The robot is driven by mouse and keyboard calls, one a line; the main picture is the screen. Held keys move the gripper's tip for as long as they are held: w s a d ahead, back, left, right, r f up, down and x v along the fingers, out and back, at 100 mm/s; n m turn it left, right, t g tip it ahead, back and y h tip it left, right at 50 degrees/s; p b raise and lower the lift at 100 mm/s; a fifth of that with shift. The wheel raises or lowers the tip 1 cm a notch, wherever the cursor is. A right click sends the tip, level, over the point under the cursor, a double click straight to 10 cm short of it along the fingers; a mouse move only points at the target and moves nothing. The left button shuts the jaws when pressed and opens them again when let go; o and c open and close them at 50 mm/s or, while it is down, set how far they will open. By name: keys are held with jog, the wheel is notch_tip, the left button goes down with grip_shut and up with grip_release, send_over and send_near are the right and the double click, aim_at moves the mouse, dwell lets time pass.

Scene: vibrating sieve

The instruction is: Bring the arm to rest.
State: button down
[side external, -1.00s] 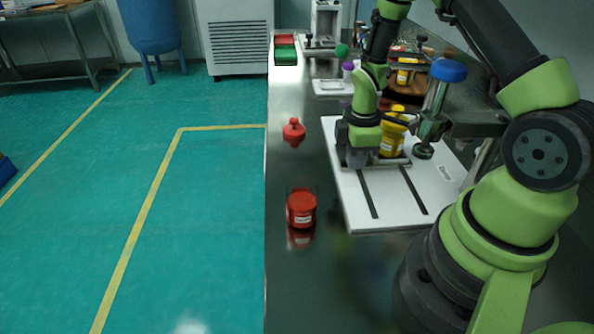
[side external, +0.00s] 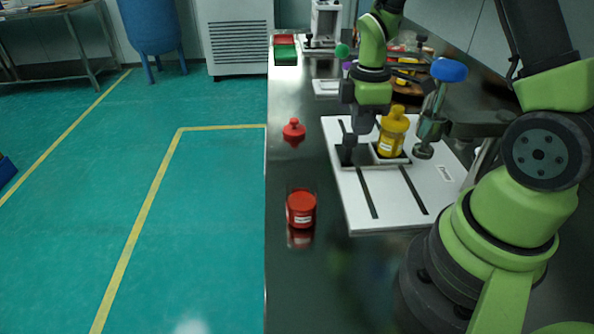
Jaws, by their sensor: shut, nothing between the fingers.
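My gripper (side external: 347,158) hangs just left of the yellow bottle (side external: 392,137), over the left part of the white slotted plate (side external: 396,213). Its fingers are dark and point down, with nothing seen between them. My arm reaches from the right foreground over the back of the bench.
A red-filled jar (side external: 301,209) and a red stopper (side external: 293,130) stand on the dark bench left of the plate. A blue-topped metal clamp (side external: 448,71) stands right of the bottle. Green and red trays (side external: 286,54) lie at the far end.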

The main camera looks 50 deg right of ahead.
jog(key=shift+r, duration=0.25)
jog(key=w+d+r+m+t+h, duration=0.2)
jog(key=w+r+m+t, duration=0.1)
jog(key=r+m, duration=0.3)
jog(key=w+d+r+m+t+h, duration=0.1)
jog(key=w+d+r+m+t, duration=0.1)
jog(key=r+m+t, duration=0.3)
jog(key=s+a+r+m+y, duration=0.1)
jog(key=s+a+r+y, duration=0.1)
jog(key=s+a, duration=0.6)
jog(key=s+a+r+m+y, duration=0.1)
jog(key=s+a+r+y, duration=0.2)
jog(key=s+a+r, duration=0.2)
jog(key=s+a, duration=0.3)
jog(key=a, duration=0.1)
jog(key=shift+s+a+r+g, duration=0.15)
jog(key=shift+s+r+g, duration=0.1)
jog(key=shift+s+g, duration=0.15)
